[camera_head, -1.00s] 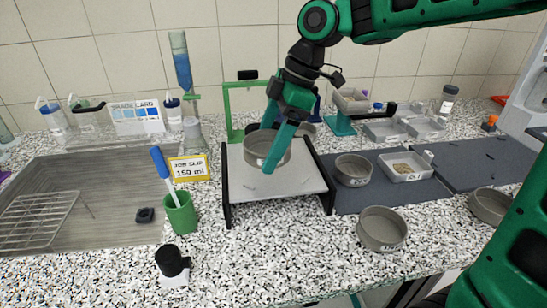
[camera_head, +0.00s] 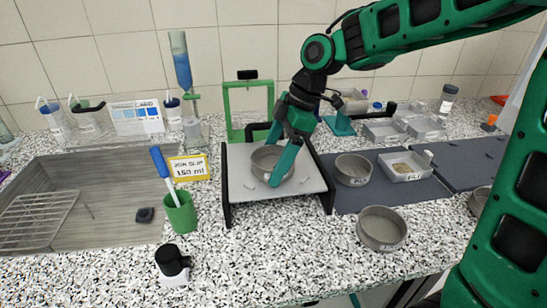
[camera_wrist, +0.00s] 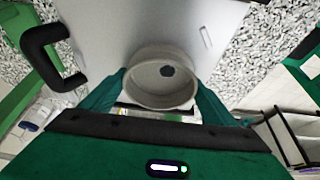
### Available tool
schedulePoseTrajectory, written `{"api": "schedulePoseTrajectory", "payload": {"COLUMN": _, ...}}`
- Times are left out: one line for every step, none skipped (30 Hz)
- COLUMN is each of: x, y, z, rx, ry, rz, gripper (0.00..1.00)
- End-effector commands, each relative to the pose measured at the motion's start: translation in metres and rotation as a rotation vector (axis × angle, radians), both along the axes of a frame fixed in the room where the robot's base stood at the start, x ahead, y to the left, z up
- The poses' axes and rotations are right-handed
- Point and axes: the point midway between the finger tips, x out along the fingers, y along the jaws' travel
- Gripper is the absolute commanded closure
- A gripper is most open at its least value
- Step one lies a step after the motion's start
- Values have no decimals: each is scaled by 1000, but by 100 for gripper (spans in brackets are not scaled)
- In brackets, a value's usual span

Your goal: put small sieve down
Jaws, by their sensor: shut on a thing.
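The small sieve (camera_head: 268,168) is a round grey metal ring at the middle of the shaker's light plate (camera_head: 300,185). My gripper (camera_head: 280,165) comes from above right and is shut on the sieve. In the wrist view the sieve (camera_wrist: 161,97) sits between the two green fingers, with a dark spot on its inside. It appears level and at or very near the plate; I cannot tell whether it touches. One finger hides part of its right side in the head view.
Other round sieves stand at right: one on the dark mat (camera_head: 353,169), one on the counter (camera_head: 382,228). A green frame (camera_head: 250,100) stands behind the plate. A green cup (camera_head: 181,212) and a black-topped jar (camera_head: 172,265) stand at left. The plate around the sieve is clear.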

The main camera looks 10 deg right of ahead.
Motion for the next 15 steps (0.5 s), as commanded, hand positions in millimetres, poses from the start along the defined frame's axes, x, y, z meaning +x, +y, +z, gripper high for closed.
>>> {"api": "schedulePoseTrajectory", "payload": {"x": 0, "y": 0, "z": -1, "rx": 0, "ry": 0, "rz": 0, "gripper": 14}}
{"api": "schedulePoseTrajectory", "payload": {"x": 0, "y": 0, "z": -1, "rx": 0, "ry": 0, "rz": 0, "gripper": 7}}
{"api": "schedulePoseTrajectory", "payload": {"x": 0, "y": 0, "z": -1, "rx": 0, "ry": 0, "rz": 0, "gripper": 0}}
{"api": "schedulePoseTrajectory", "payload": {"x": 0, "y": 0, "z": -1, "rx": 0, "ry": 0, "rz": 0, "gripper": 0}}
{"api": "schedulePoseTrajectory", "payload": {"x": 0, "y": 0, "z": -1, "rx": 0, "ry": 0, "rz": 0, "gripper": 0}}
{"api": "schedulePoseTrajectory", "payload": {"x": 0, "y": 0, "z": -1, "rx": 0, "ry": 0, "rz": 0, "gripper": 0}}
{"api": "schedulePoseTrajectory", "payload": {"x": 0, "y": 0, "z": -1, "rx": 0, "ry": 0, "rz": -1, "gripper": 0}}
{"api": "schedulePoseTrajectory", "payload": {"x": 0, "y": 0, "z": -1, "rx": 0, "ry": 0, "rz": -1, "gripper": 0}}
{"api": "schedulePoseTrajectory", "payload": {"x": 0, "y": 0, "z": -1, "rx": 0, "ry": 0, "rz": -1, "gripper": 0}}
{"api": "schedulePoseTrajectory", "payload": {"x": 0, "y": 0, "z": 0, "rx": 0, "ry": 0, "rz": -1, "gripper": 0}}
{"api": "schedulePoseTrajectory", "payload": {"x": 0, "y": 0, "z": 0, "rx": 0, "ry": 0, "rz": -1, "gripper": 0}}
{"api": "schedulePoseTrajectory", "payload": {"x": 0, "y": -1, "z": 1, "rx": 0, "ry": 0, "rz": -1, "gripper": 0}}
{"api": "schedulePoseTrajectory", "payload": {"x": 0, "y": -1, "z": 3, "rx": 0, "ry": -1, "rz": -1, "gripper": 0}}
{"api": "schedulePoseTrajectory", "payload": {"x": 1, "y": -2, "z": 5, "rx": 1, "ry": -1, "rz": -2, "gripper": 0}}
{"api": "schedulePoseTrajectory", "payload": {"x": 1, "y": -3, "z": 8, "rx": 1, "ry": -1, "rz": -2, "gripper": 0}}
